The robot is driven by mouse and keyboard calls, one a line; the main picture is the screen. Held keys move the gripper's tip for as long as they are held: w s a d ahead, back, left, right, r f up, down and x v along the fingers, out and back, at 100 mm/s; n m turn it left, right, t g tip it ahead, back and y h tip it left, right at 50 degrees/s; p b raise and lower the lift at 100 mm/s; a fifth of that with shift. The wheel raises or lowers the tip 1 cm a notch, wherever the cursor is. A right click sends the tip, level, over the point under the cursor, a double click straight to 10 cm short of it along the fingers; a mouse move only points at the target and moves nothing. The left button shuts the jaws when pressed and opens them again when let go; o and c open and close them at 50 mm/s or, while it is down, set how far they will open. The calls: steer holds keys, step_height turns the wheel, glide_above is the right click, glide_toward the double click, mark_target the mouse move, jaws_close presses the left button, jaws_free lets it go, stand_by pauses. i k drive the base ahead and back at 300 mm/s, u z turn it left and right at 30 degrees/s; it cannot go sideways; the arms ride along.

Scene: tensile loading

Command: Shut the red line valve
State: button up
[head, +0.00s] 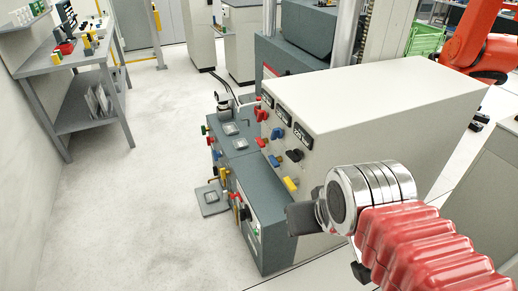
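A white cabinet (400,92) has a front panel with gauges and coloured valve handles. A red handle (261,114) is at the panel's upper left, with more red just above it. Another small red handle (261,142) sits lower down. Which of these is the red line valve, and whether it is open, is too small to tell. My gripper (303,218) is a dark block at the end of my arm, in front of the panel's lower right. It is apart from the red handles, which lie up and left of it. Its fingers cannot be made out.
Blue (277,133) and yellow (290,184) handles share the panel. A grey base unit (262,215) with more coloured parts stands below and left. A grey workbench (90,60) is at the far left. The pale floor (140,215) between them is clear. A red-orange robot arm (474,38) is at upper right.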

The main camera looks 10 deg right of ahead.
mark_target(261, 144)
steer(key=k, duration=0.5)
steer(key=u, duration=0.55)
steer(key=i, duration=0.8)
steer(key=u, duration=0.95)
steer(key=i, duration=1.65)
steer(key=z, duration=0.7)
steer(key=i, duration=1)
steer(key=z, duration=0.6)
